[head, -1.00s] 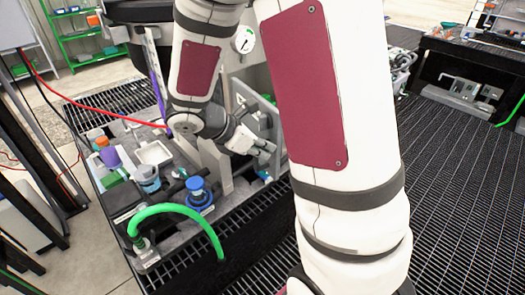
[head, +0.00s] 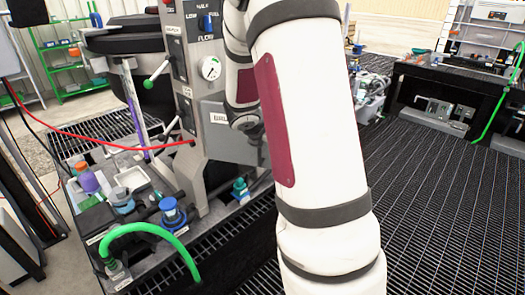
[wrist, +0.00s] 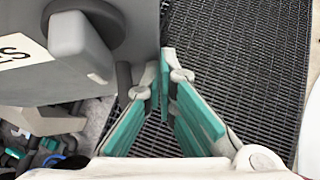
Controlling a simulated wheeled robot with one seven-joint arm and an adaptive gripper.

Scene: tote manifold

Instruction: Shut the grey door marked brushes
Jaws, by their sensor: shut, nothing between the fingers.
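The grey door (head: 215,142) stands on the grey machine in the head view. The start of its label shows, and my arm covers its right part. In the wrist view the door (wrist: 30,88) fills the upper left, with the label's last letters "ES" and a blocky grey handle (wrist: 82,45). My gripper (wrist: 160,68) is shut and empty, its teal-padded fingertips just right of the door's edge. I cannot tell whether they touch it. My gripper is hidden behind my arm in the head view. How far the door stands open is unclear.
A bench (head: 122,240) carries bottles, cups, a blue-capped fitting (head: 172,212) and a green hose (head: 150,228) left of the door. A red hose (head: 100,146) runs to the machine. The grated floor (head: 430,200) on the right is mostly clear.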

